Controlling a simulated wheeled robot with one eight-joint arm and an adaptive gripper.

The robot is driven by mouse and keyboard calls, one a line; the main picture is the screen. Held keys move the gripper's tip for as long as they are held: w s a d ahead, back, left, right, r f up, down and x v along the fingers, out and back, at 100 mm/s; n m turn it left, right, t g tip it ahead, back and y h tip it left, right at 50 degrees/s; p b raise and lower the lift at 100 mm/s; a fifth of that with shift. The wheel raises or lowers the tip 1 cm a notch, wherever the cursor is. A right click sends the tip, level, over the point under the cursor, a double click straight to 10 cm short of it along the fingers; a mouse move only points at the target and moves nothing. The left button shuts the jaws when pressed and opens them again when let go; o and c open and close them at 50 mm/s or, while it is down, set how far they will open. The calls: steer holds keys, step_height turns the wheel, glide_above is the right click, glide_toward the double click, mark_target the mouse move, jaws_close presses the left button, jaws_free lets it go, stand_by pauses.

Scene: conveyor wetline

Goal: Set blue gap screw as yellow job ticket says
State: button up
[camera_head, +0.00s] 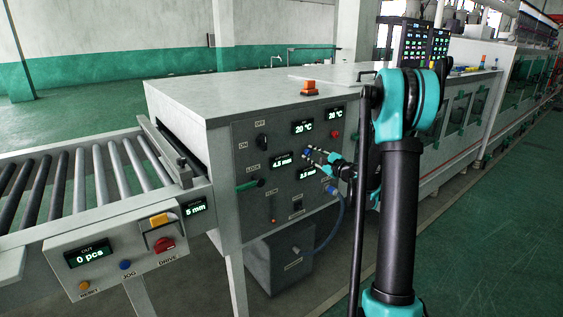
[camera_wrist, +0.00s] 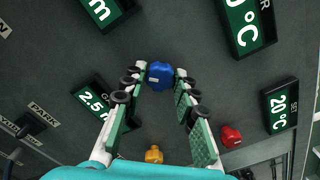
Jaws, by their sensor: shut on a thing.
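The blue gap screw (camera_wrist: 160,75) is a round blue knob on the dark panel. My gripper (camera_wrist: 161,80) faces the panel, its fingertips on either side of the knob and shut on it. In the head view my gripper (camera_head: 314,155) is at the panel beside the small displays, and the knob cannot be made out clearly. The gap display (camera_wrist: 93,99) reads 2.5 in the wrist view.
A yellow button (camera_wrist: 154,154) and a red button (camera_wrist: 231,136) are close to my fingers. A green-handled lever (camera_head: 249,185) projects from the panel at left. A blue hose (camera_head: 335,218) hangs below my gripper. The roller conveyor (camera_head: 88,180) stands at left.

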steer(key=shift+m, duration=0.6)
steer(key=m, duration=0.3)
steer(key=o, duration=0.8)
